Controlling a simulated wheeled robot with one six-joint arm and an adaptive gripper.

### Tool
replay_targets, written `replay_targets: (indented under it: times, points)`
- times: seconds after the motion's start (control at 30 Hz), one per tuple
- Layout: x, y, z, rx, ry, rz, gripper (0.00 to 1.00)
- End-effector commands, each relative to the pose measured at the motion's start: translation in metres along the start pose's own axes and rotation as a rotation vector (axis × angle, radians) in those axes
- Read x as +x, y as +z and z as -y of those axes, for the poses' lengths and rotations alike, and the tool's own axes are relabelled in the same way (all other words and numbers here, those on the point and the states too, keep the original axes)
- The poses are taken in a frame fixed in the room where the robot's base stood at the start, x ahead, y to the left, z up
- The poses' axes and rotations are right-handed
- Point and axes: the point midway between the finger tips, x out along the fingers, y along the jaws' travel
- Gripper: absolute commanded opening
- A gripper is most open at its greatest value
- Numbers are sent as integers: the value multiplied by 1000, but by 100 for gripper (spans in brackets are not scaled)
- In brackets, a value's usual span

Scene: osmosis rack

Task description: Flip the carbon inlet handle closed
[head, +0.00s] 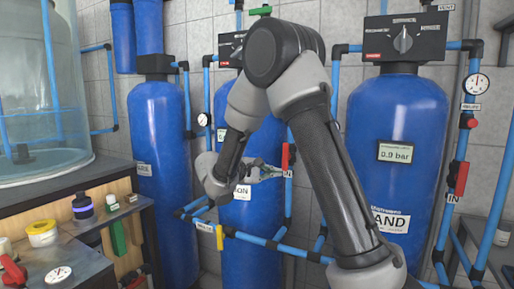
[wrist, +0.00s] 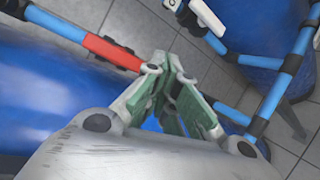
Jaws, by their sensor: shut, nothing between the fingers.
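The carbon inlet handle is a red lever (head: 285,157) on a vertical blue pipe beside the middle blue tank (head: 240,215), whose label ends in "ON". An "IN" tag (head: 288,173) sits just below it. The lever lies in line with the pipe. In the wrist view the red lever (wrist: 112,50) is at the upper left, along its blue pipe. My gripper (head: 277,172) is shut and empty, its tips close to the lever's lower end. In the wrist view the closed green-padded fingers (wrist: 172,75) are just right of the lever; I cannot tell whether they touch it.
A yellow handle (head: 220,237) is on the lower pipes. The right tank (head: 397,130), labelled "AND", has its own red inlet handle (head: 461,178). Blue pipes cross low in front of the tanks. A bench (head: 85,262) with bottles and tape stands at the left.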

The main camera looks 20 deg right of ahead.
Motion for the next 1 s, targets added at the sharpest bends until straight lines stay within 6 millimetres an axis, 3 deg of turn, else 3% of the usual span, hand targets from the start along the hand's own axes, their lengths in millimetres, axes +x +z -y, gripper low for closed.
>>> replay_targets:
  times: [0.1, 0.2, 0.4, 0.73, 1.0]
  points:
    - [-17, -23, -48, 142, 176, -77, 0]
    - [-29, -29, -70, 248, 265, -124, 0]
    - [-30, -27, -74, 334, 276, -130, 0]
    - [-27, -27, -74, 334, 273, -128, 0]
    - [10, -29, -85, 334, 272, -124, 0]
